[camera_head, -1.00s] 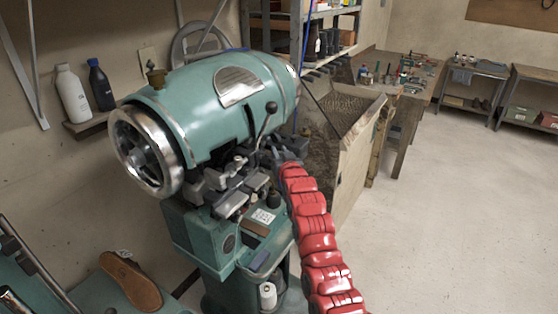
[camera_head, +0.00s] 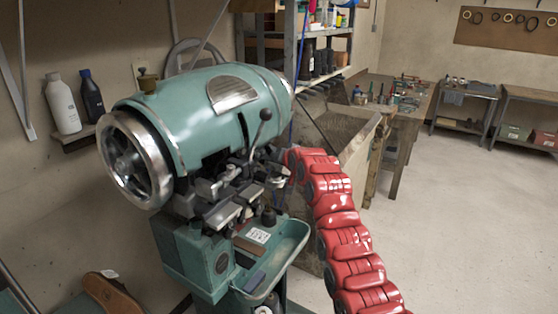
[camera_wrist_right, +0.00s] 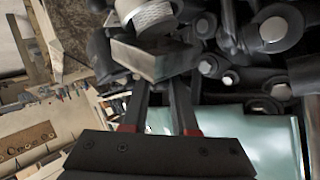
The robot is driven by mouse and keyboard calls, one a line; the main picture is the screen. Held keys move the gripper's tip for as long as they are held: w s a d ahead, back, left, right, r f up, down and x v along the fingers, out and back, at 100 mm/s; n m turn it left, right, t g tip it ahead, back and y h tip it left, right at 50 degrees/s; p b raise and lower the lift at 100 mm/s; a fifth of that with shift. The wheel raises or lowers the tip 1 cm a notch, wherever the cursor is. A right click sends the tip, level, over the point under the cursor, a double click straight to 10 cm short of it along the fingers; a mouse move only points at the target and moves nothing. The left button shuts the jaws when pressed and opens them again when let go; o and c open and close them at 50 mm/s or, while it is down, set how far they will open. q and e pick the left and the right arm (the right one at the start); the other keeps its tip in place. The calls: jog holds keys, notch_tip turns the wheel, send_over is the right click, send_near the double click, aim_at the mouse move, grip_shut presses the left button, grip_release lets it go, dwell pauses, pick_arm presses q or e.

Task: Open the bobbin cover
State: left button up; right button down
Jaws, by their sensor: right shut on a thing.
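The teal sole stitcher (camera_head: 178,112) stands at centre left in the head view, with a shiny handwheel (camera_head: 113,160) on its left end. My red right arm comes in from the lower right. My right gripper (camera_head: 280,168) is at the machine's grey mechanism, its fingertips hard to make out there. In the right wrist view, its two dark fingers (camera_wrist_right: 160,85) are shut on a grey metal piece (camera_wrist_right: 150,60) below a pale ribbed cylinder. This piece appears to be the bobbin cover; its far side is hidden. My left gripper is not in view.
A teal tray (camera_head: 290,245) projects from the machine's front beneath the mechanism. A wooden bin (camera_head: 350,155) stands close behind my right arm. A shelf with two bottles (camera_head: 65,103) is on the left wall. The floor at the right is clear.

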jog(key=c, duration=0.7)
grip_release()
jog(key=shift+s+d+r+b, duration=0.2)
jog(key=shift+s+b, duration=0.15)
jog(key=shift+s, duration=0.15)
jog(key=b+v, duration=0.5)
jog(key=v, duration=1.1)
jog(key=shift+r, duration=0.1)
